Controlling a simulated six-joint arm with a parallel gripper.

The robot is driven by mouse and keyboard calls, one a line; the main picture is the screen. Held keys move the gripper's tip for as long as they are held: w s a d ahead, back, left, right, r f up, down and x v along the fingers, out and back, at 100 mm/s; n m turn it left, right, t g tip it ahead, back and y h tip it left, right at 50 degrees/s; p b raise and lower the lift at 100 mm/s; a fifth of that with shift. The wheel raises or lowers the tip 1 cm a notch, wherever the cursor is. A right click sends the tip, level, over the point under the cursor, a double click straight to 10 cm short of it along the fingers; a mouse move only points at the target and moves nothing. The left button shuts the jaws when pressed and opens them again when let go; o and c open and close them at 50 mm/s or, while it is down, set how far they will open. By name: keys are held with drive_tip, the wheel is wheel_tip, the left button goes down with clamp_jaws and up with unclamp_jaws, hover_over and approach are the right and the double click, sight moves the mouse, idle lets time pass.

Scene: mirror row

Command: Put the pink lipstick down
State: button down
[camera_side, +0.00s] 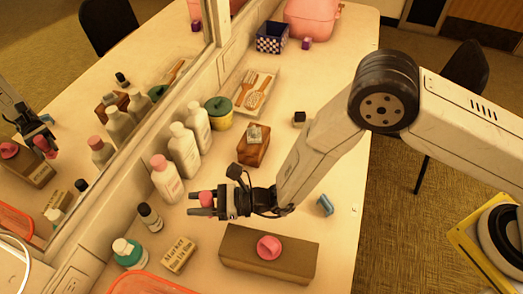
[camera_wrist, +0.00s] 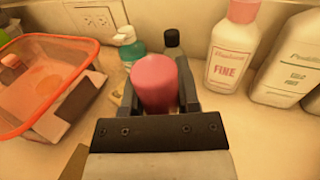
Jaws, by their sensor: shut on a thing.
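My gripper (camera_side: 194,204) is shut on the pink lipstick (camera_side: 207,198), a short, wide pink cylinder. In the side view it is above the white counter, left of the arm and up-left of a long brown block. In the wrist view the lipstick (camera_wrist: 155,82) stands between the two dark fingers and hides part of what is behind it. I cannot tell its exact height above the counter.
The brown block (camera_side: 240,262) has a pink round piece (camera_side: 268,247) on top. White bottles (camera_side: 184,150) stand along the mirror (camera_side: 130,110). A blue piece (camera_side: 325,205) lies right.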

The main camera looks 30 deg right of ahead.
drive_tip(key=shift+w+a+f, duration=0.5)
drive_tip(key=shift+w+f, duration=0.05)
drive_tip(key=shift+f, duration=0.35)
drive_tip(key=shift+w+a+f, duration=0.55)
drive_tip(key=shift+w+f, duration=0.05)
drive_tip(key=shift+f, duration=0.35)
drive_tip(key=shift+w+a+f, duration=0.5)
drive_tip(key=shift+w+f, duration=0.05)
drive_tip(key=shift+f, duration=0.35)
drive_tip(key=shift+w+a+f, duration=0.1)
drive_tip(key=shift+f, duration=1.65)
drive_tip(key=shift+f, duration=0.1)
drive_tip(key=shift+c, duration=1.6)
unclamp_jaws()
drive_tip(key=shift+v, duration=6)
